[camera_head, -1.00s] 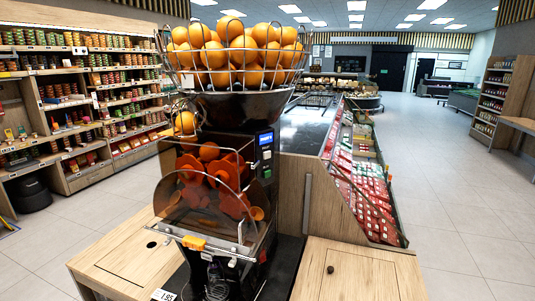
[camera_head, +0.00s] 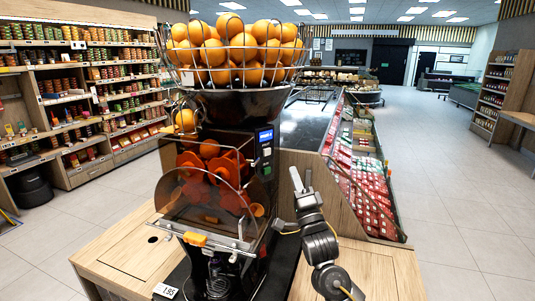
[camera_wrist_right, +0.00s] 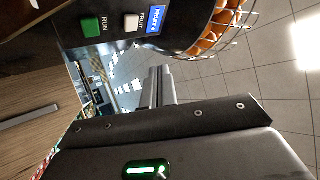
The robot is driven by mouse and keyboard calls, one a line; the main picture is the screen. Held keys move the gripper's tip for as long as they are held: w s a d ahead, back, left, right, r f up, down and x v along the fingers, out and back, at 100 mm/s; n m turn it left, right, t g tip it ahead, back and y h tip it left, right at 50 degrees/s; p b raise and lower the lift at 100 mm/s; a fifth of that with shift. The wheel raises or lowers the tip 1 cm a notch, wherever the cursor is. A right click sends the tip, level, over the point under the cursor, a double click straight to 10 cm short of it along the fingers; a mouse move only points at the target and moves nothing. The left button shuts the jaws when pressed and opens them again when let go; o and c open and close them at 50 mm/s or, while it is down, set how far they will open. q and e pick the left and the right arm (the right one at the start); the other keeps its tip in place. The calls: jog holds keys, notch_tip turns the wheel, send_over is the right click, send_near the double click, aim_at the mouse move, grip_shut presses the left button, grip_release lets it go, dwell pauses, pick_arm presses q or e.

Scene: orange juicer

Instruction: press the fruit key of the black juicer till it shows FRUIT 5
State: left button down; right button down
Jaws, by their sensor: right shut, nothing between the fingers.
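The black juicer (camera_head: 232,106) stands in the middle of the head view. Its blue display (camera_head: 265,136) is on the panel at its right side. In the right wrist view the display (camera_wrist_right: 156,19) appears to read FRUIT 4. The white fruit key (camera_wrist_right: 132,23) sits beside the display, and the green RUN key (camera_wrist_right: 91,27) is beyond it. My right gripper (camera_head: 297,180) is shut and empty, pointing up, to the right of and below the panel. Its fingers (camera_wrist_right: 159,72) show in the right wrist view, apart from the keys. My left gripper is out of view.
A wire basket of oranges (camera_head: 240,50) tops the juicer. A wooden counter (camera_head: 125,262) surrounds its base. A display case of red packages (camera_head: 368,180) stands behind my right arm. Open floor (camera_head: 455,220) lies to the right.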

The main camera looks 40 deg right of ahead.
aim_at(267, 152)
jog(key=shift+s+d+r+m+t+h, duration=0.15)
jog(key=shift+d+r+m+t, duration=0.1)
jog(key=shift+r, duration=0.3)
jog(key=shift+s+d+r+m+t+h, duration=0.15)
jog(key=shift+r+t, duration=0.1)
jog(key=shift+r, duration=0.25)
jog(key=shift+w, duration=0.1)
jog(key=w+b, duration=0.2)
jog(key=w, duration=0.6)
jog(key=shift+w+a, duration=0.4)
jog(key=shift+a, duration=0.05)
jog(key=shift+w, duration=0.1)
dwell(1.1)
jog(key=shift+w, duration=0.3)
jog(key=shift+w+a+b, duration=0.1)
jog(key=shift+w+b, duration=0.3)
jog(key=shift+b, duration=0.1)
dwell(1.4)
jog(key=shift+f, duration=0.1)
